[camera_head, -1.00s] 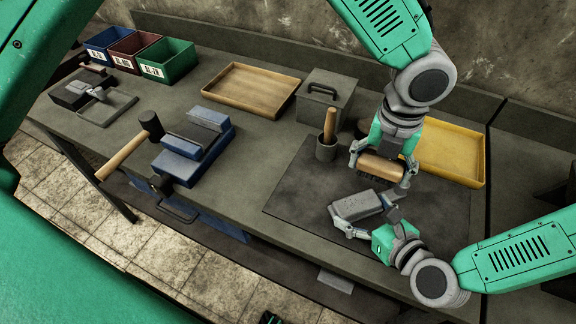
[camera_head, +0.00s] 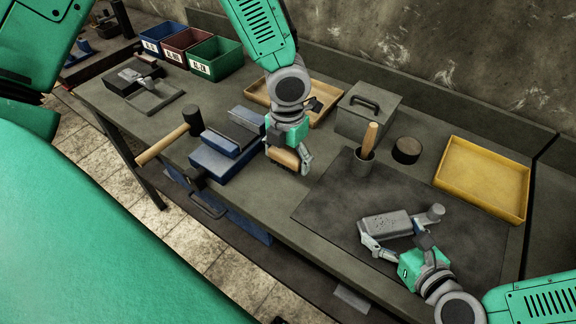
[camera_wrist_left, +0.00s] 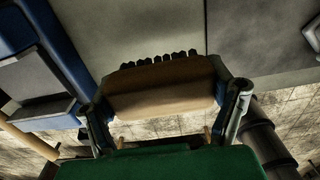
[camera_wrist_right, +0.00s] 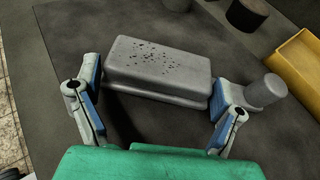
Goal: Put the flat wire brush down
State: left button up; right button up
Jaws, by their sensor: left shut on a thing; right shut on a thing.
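The flat wire brush (camera_head: 283,158) has a wooden block body. In the left wrist view the brush (camera_wrist_left: 160,92) shows a row of dark bristles along its far edge. My left gripper (camera_head: 290,160) is shut on it, between the blue vise and the dark mat. Whether the bristles touch the bench is unclear. My right gripper (camera_head: 392,243) is shut on a grey casting (camera_head: 386,225) over the mat. In the right wrist view the casting (camera_wrist_right: 157,65) has dark pits on its top and a round stub on its right.
The blue vise (camera_head: 222,160) with a hammer (camera_head: 163,144) stands left of the brush. A dark mat (camera_head: 330,200) lies to the right, with a cup (camera_head: 364,162) holding a wooden handle and a dark round block (camera_head: 406,150). A yellow tray (camera_head: 485,178) stands at right.

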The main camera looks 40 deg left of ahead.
aim_at(288, 181)
pick_arm(q)
jog(key=shift+f, duration=3.1)
jog(key=shift+f, duration=0.1)
jog(key=o, duration=1.3)
notch_tip(288, 181, up, 12)
jog(key=shift+r, duration=0.1)
jog(key=shift+c, duration=0.4)
